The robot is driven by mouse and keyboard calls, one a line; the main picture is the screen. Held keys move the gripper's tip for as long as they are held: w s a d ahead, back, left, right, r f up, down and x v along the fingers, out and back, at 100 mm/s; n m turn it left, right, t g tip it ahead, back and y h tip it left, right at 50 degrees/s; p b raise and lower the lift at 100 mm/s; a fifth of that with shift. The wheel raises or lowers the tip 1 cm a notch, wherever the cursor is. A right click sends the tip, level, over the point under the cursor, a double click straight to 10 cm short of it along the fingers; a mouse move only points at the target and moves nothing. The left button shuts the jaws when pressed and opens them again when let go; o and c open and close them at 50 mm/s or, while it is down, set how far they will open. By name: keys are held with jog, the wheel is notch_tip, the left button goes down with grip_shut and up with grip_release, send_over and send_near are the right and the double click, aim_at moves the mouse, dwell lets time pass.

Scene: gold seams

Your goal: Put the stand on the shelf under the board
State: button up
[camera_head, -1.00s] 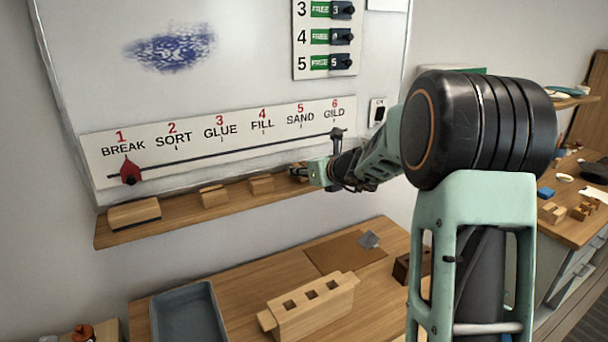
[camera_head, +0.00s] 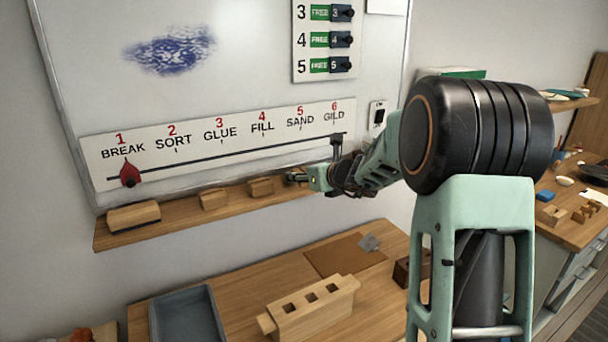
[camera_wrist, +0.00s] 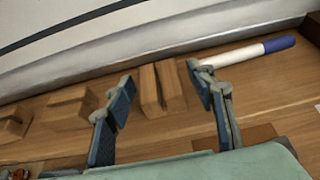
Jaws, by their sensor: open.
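A small slotted wooden stand (camera_wrist: 160,88) sits on the wooden shelf (camera_wrist: 270,95) in the wrist view. My gripper (camera_wrist: 161,82) is open, with one blue-grey finger on each side of the stand, and a gap shows on both sides. In the head view my gripper (camera_head: 298,178) is at the right part of the shelf under the board (camera_head: 112,240), and it hides what is between its fingers. Further left on the shelf stand two small wooden blocks (camera_head: 261,187) (camera_head: 213,199) and a larger one (camera_head: 133,216).
A white marker with a blue end (camera_wrist: 245,54) lies on the shelf right of my fingers. The whiteboard (camera_head: 230,90) rises behind the shelf. Below is a table with a grey tray (camera_head: 186,315), a holed wooden block (camera_head: 311,308) and a brown mat (camera_head: 340,255).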

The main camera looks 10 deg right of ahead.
jog(key=v, duration=1.2)
jog(key=shift+s+b, duration=0.1)
jog(key=shift+b, duration=0.2)
